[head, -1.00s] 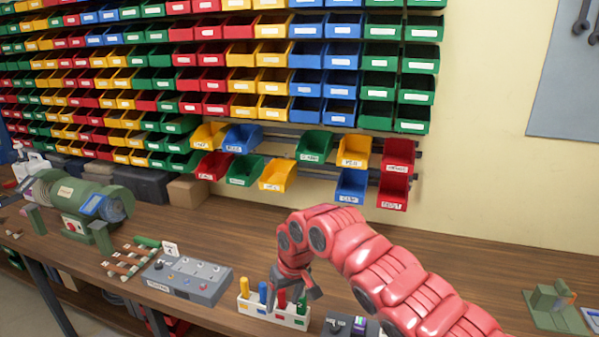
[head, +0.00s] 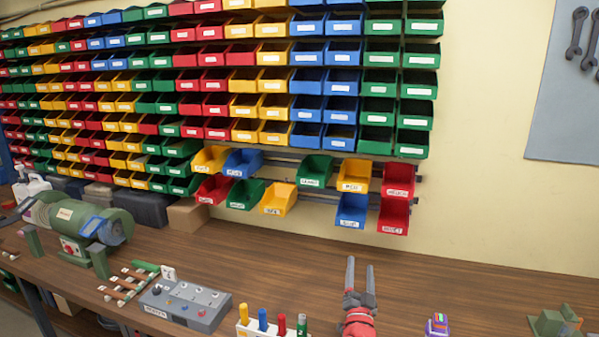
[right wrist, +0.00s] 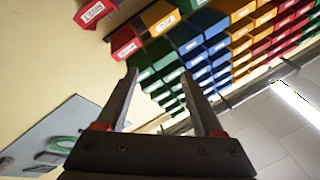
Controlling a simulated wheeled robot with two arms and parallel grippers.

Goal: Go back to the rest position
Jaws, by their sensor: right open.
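My right gripper (head: 361,277) points upward above the front of the wooden workbench (head: 440,290), with its two dark fingers apart and nothing between them. In the right wrist view its open fingers (right wrist: 168,95) frame the wall bins and the ceiling. The lower part of my red right arm is cut off by the bottom edge of the head view. My left gripper does not show.
A white holder (head: 262,332) with several coloured tools stands left of the gripper. A purple item (head: 437,325) stands right of it. A grey switch box (head: 186,304) and a green grinder (head: 82,225) are further left. Coloured bins (head: 352,210) hang behind.

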